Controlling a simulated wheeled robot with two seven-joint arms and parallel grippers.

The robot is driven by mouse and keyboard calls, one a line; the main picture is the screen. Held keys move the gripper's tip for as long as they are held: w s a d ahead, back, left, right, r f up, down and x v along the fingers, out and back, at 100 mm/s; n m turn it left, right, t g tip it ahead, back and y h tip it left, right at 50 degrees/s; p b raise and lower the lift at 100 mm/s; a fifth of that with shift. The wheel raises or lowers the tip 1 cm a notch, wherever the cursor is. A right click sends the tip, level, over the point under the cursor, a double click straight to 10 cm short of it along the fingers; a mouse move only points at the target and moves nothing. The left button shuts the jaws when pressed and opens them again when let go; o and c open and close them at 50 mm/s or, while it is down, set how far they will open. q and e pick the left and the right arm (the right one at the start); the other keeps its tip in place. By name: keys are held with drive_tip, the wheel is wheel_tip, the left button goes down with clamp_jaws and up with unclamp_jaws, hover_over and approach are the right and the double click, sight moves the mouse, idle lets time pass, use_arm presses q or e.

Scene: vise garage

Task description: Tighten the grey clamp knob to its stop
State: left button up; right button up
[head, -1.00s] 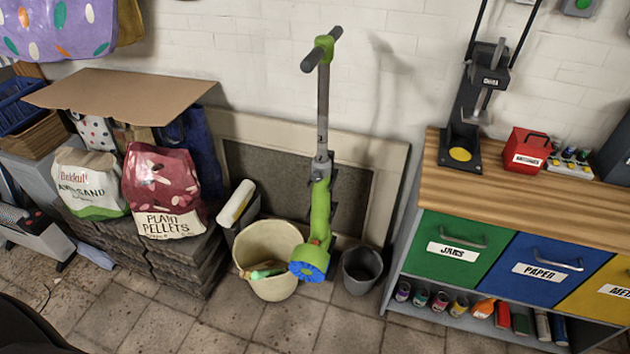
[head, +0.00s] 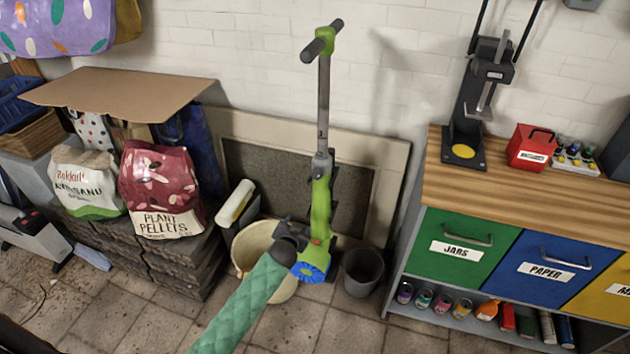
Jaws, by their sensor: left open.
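My left gripper (head: 298,231), on an arm in a green quilted sleeve, is open at the tool's lower green body, well below the collar. It covers part of the lower body, and I cannot tell whether it touches. My right gripper is not in view.
A cream bucket (head: 257,236) stands behind my left arm, and a dark grey bucket (head: 362,271) right of the tool. A workbench (head: 530,195) with labelled drawers is at right.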

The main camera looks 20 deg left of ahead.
use_arm(q)
wheel_tip(320, 180, up, 11)
drive_tip(key=d+n+t, duration=0.1)
drive_tip(key=d+t, duration=0.1)
drive_tip(key=t, duration=0.1)
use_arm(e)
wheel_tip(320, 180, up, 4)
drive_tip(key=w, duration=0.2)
use_arm(q)
drive_tip(key=n+t+h, duration=0.2)
drive_tip(key=n, duration=0.1)
approach(316, 177)
drive_tip(key=w, duration=0.2)
drive_tip(key=w+p, duration=0.1)
drive_tip(key=w, duration=0.2)
drive_tip(key=w+p, duration=0.1)
drive_tip(key=w, duration=0.2)
drive_tip(key=shift+w+d+r, duration=0.1)
drive_tip(key=shift+r, duration=0.1)
drive_tip(key=shift+w+f+p, duration=0.15)
drive_tip(key=shift+w+p, duration=0.15)
drive_tip(key=shift+w, duration=0.25)
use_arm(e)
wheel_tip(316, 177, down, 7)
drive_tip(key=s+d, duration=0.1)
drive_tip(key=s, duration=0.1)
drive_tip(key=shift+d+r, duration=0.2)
